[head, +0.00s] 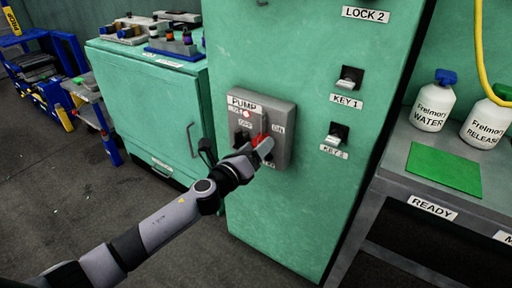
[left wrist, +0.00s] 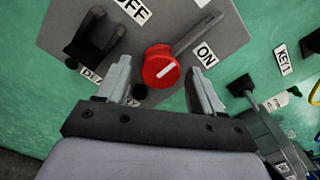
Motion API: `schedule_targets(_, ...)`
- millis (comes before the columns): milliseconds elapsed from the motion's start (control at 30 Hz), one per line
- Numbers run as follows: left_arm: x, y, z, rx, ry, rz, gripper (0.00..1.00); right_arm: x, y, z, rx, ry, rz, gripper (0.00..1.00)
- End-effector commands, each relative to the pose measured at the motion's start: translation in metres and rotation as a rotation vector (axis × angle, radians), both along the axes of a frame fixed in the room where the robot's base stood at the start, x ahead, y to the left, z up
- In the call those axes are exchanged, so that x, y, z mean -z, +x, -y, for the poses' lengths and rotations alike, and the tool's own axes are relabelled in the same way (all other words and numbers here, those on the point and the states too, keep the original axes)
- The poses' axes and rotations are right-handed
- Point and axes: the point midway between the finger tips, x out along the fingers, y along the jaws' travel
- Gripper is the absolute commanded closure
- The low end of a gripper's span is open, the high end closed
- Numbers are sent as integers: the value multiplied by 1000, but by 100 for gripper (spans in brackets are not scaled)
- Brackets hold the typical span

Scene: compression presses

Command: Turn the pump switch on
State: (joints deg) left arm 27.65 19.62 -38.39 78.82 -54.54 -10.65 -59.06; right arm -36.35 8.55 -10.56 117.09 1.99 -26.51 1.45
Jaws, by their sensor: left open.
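The grey pump switch box (head: 284,116) is on the front of a tall green cabinet, with OFF and ON labels. The knob also shows in the head view (head: 258,139), partly hidden by my gripper. My left gripper (left wrist: 160,76) is open, with one finger on either side of the knob. I cannot tell whether the fingers touch it. My right gripper is not in view.
The KEY 1 switch (head: 349,78) and KEY 2 switch (head: 336,134) are to the right. A grey table (head: 399,160) with white bottles stands at far right. A low green cabinet (head: 150,105) stands left.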

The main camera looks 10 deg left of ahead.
Motion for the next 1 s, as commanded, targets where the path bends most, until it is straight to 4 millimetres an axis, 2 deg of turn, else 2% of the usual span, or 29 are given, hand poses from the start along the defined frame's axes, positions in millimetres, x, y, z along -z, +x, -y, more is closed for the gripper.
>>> schedule_targets(500, 1, -58, -22, -1, 3, -1, 33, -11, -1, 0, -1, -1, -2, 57)
schedule_targets(1000, 1, -64, -24, -1, 3, -1, 33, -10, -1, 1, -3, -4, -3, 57)
